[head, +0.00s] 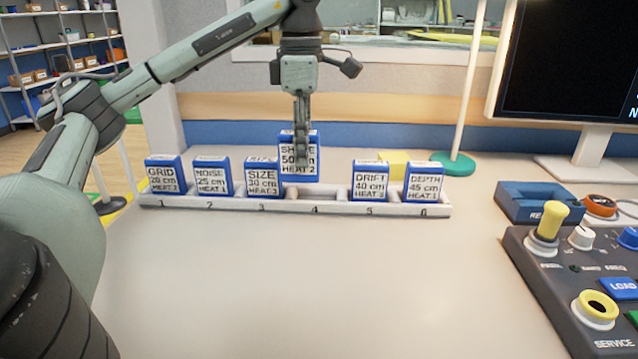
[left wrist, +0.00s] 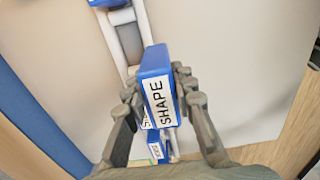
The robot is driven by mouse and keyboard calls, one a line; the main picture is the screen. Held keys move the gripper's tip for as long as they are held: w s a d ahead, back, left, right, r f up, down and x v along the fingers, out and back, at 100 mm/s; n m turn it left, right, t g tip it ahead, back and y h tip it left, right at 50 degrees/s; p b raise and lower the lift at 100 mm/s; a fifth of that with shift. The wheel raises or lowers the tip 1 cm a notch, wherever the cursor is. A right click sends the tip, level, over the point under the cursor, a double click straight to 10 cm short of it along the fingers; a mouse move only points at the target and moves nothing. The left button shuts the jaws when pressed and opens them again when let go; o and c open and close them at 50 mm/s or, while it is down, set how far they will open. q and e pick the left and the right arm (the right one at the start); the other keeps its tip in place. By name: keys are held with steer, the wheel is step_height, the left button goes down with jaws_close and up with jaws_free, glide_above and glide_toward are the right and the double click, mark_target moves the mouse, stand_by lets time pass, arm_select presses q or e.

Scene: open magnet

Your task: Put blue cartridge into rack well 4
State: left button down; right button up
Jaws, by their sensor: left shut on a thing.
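My left gripper (head: 301,150) is shut on a blue cartridge (head: 299,172) with a white label reading SHAPE, 50 cm, HEAT 2. It is upright and raised above the white rack (head: 332,208), near the side of well 4 toward well 3. In the left wrist view, the cartridge (left wrist: 155,85) sits between the fingers of my left gripper (left wrist: 157,92). Well 4 (head: 318,195) appears empty. Wells 1, 2, 3, 5 and 6 hold blue cartridges: GRID (head: 165,174), NOISE (head: 212,176), SIZE (head: 262,178), DRIFT (head: 370,181) and DEPTH (head: 424,182).
A control panel (head: 545,262) with knobs and a blue tray (head: 530,203) are at the right. A green-based pole (head: 455,165) and a yellow block (head: 395,162) stand behind the rack. A monitor (head: 575,70) is at the back right. The table in front is clear.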

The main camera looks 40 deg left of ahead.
arm_select(q)
steer(key=shift+w+a+f, duration=0.2)
steer(key=shift+w+f, duration=0.7)
steer(key=shift+f, duration=0.3)
steer(key=shift+w+a+f, duration=0.25)
steer(key=shift+w+f, duration=0.65)
steer(key=shift+f, duration=0.3)
steer(key=shift+w+a+f, duration=0.2)
steer(key=shift+w+f, duration=0.7)
steer(key=shift+f, duration=0.3)
steer(key=shift+f, duration=0.15)
steer(key=c, duration=1.3)
jaws_free()
steer(key=shift+o, duration=0.2)
